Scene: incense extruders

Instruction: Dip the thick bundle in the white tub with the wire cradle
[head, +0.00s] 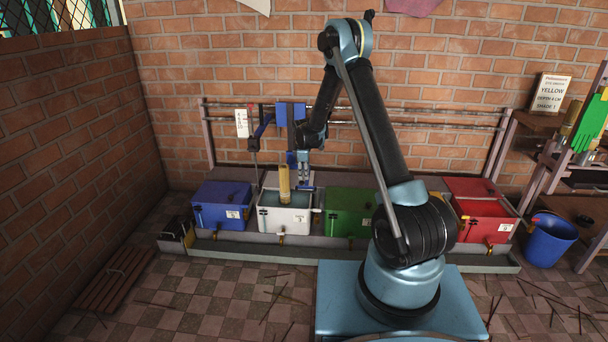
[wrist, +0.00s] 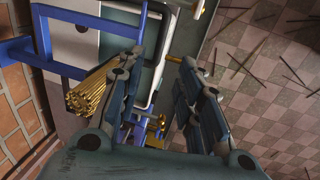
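The white tub (head: 284,224) stands between a blue and a green tub, its lid up and dark liquid inside. The thick yellow-tan bundle (head: 284,182) is upright over the tub, its lower end at or in the liquid; I cannot tell the depth. My gripper (head: 303,176) is just right of the bundle. In the wrist view my gripper (wrist: 160,92) has its fingers apart with nothing held between them. The bundle (wrist: 88,97) shows left of the left finger, partly hidden by it. A blue frame (wrist: 65,45) is near it; I cannot make out the wire cradle.
The blue tub (head: 221,208), green tub (head: 347,222) and red tub (head: 485,222) stand in the same row against the brick wall. Rails run behind them. A blue bucket (head: 550,240) stands at right. Thin sticks lie on the tiled floor.

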